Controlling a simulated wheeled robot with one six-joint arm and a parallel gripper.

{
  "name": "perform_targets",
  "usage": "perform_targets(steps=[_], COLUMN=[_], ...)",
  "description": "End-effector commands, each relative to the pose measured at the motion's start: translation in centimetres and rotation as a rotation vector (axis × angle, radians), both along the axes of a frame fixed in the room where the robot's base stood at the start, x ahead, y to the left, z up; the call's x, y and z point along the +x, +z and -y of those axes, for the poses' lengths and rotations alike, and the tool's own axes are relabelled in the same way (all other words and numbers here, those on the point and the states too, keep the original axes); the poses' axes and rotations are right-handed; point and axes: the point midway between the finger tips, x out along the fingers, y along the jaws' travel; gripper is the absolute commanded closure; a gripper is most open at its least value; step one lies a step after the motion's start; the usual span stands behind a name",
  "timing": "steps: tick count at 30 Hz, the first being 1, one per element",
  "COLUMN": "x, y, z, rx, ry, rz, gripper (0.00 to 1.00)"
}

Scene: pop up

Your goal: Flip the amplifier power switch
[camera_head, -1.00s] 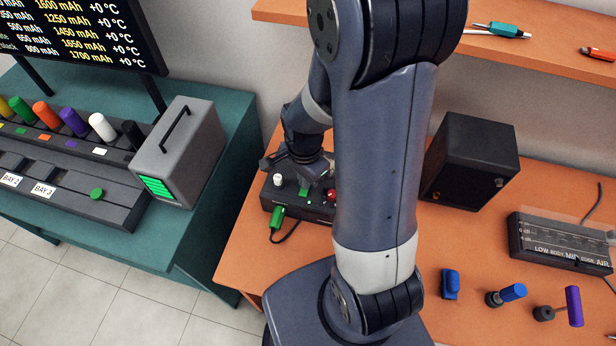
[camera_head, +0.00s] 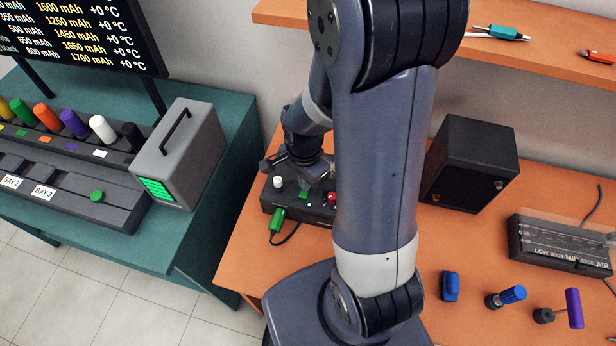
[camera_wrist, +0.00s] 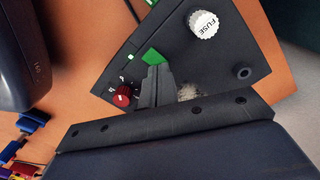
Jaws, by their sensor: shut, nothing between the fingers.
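The amplifier (camera_head: 288,206) is a black box on the orange bench. It has a white fuse knob (camera_wrist: 203,25), a red knob (camera_wrist: 123,96) and a small green part (camera_wrist: 152,57) on its top panel. My gripper (camera_wrist: 155,72) is shut and empty, with its tips right by the green part; I cannot tell whether they touch it. A greyish metallic part (camera_wrist: 188,92) beside the fingers is partly hidden by my gripper. I cannot tell for certain which part is the power switch. My arm covers the amplifier's right end in the head view.
A green plug (camera_head: 277,218) with a black cable is at the amplifier's front. A black speaker (camera_head: 470,165) stands to the right on the orange bench, with blue and purple-handled items in front. A grey case (camera_head: 180,155) is on the teal table at left.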

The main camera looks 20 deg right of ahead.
Motion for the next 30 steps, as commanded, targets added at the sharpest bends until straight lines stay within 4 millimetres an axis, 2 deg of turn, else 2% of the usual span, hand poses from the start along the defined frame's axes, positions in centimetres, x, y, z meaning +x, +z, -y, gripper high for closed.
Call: perform_targets(steps=[1,19,30], x=[0.0,0.0,0.0], y=[0.9,5.6,5.8], z=[0.0,0.0,0.0], rx=[0.000,0.000,0.000], ry=[0.000,0.000,0.000], rz=[0.001,0.001,0.000], gripper=[1.00,1.00,1.00])
